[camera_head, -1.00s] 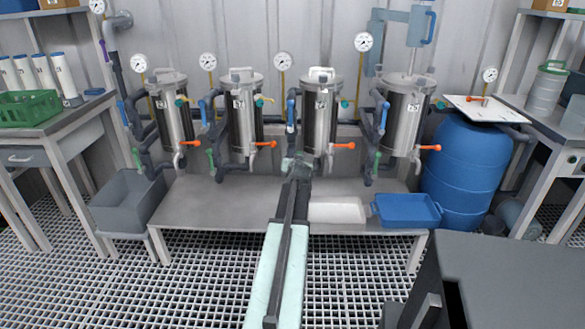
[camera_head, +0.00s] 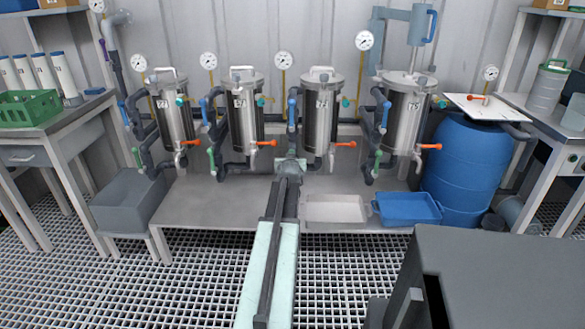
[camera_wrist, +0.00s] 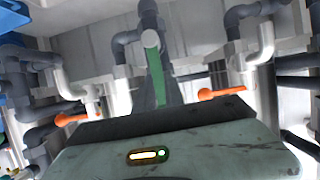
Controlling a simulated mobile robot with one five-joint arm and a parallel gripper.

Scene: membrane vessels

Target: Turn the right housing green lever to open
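Several steel housings stand in a row along the wall. The right housing (camera_head: 404,116) has a green lever (camera_head: 377,161) low on its left side, hanging roughly upright, and an orange lever (camera_head: 430,146) pointing right. My gripper (camera_head: 290,168) is in front of the gap between the two middle housings, well left of the right housing. In the wrist view a green lever (camera_wrist: 157,76) hangs from a grey valve, with orange levers on both sides; I cannot tell for sure which housing it belongs to. My gripper's fingers are not clear, and nothing held shows.
A low grey bench (camera_head: 225,205) runs under the housings. A white tray (camera_head: 336,209) and a blue tray (camera_head: 407,209) are on it to the right. A blue barrel (camera_head: 467,170) stands right of the right housing. A grey bin (camera_head: 127,202) is at the left.

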